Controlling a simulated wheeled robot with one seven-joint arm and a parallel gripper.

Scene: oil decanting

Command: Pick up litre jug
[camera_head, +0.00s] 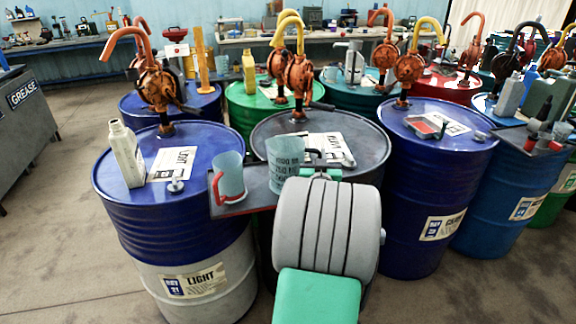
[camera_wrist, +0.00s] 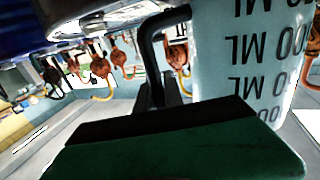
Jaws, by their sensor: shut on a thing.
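The litre jug (camera_head: 284,166) is pale blue and translucent, with dark volume markings and a black handle. It is upright at the dark shelf between the front drums; I cannot tell whether its base touches the shelf. My gripper (camera_head: 320,172) is shut on its handle, mostly hidden behind my grey wrist in the head view. In the wrist view the jug (camera_wrist: 248,60) appears upside down, its black handle (camera_wrist: 150,50) running down to my dark fingers (camera_wrist: 165,97).
A smaller blue jug with a red handle (camera_head: 230,174) stands just left on the shelf (camera_head: 240,205). A white bottle (camera_head: 126,155) and a metal cap (camera_head: 176,184) sit on the blue LIGHT drum (camera_head: 172,225). An orange pump (camera_head: 299,80) rises behind the jug. Drums crowd both sides.

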